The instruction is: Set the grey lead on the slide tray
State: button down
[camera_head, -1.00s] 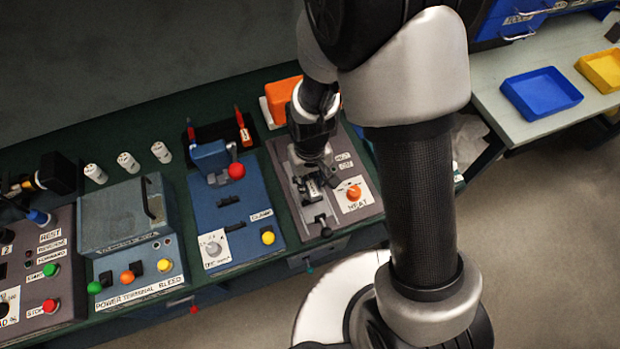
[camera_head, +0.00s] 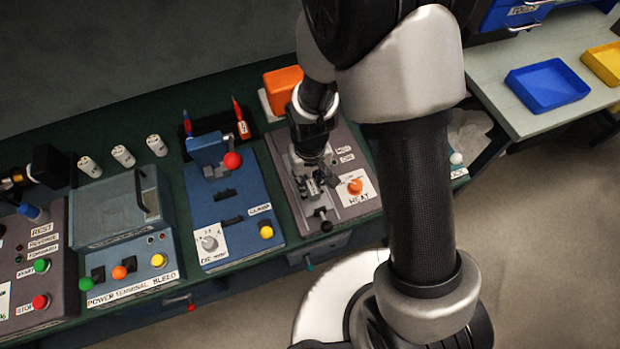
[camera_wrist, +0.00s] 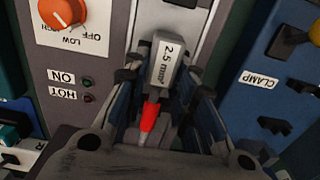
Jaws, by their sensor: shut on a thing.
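My gripper (camera_wrist: 160,80) is shut on a grey piece labelled "2.5 mm²" with a red tip, which I take to be the grey lead (camera_wrist: 162,66). The lead lies lengthwise between the fingers, its red end toward my wrist. In the head view my gripper (camera_head: 316,180) points down over the grey heat station (camera_head: 345,206). A pale strip (camera_wrist: 205,30), perhaps the slide tray, runs beyond the lead in the wrist view. I cannot tell whether the lead touches it. In the head view the gripper hides most of this area.
An orange heat knob (camera_head: 355,187) is close beside my gripper. The blue clamp station (camera_head: 232,205) stands to the left, with a red-knobbed lever (camera_head: 232,161). An orange block (camera_head: 282,88) is behind. A black lever (camera_head: 325,222) is at the front.

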jog(key=shift+s+d+f, duration=0.1)
jog(key=shift+s+f, duration=0.2)
jog(key=shift+s, duration=0.05)
jog(key=c, duration=1.7)
grip_release()
jog(key=o, duration=0.5)
jog(key=shift+w+f, duration=0.1)
jog(key=shift+c, duration=0.2)
jog(key=shift+w, duration=0.1)
jog(key=shift+r, duration=0.3)
notch_tip(320, 180, up, 12)
jog(key=shift+f, duration=0.15)
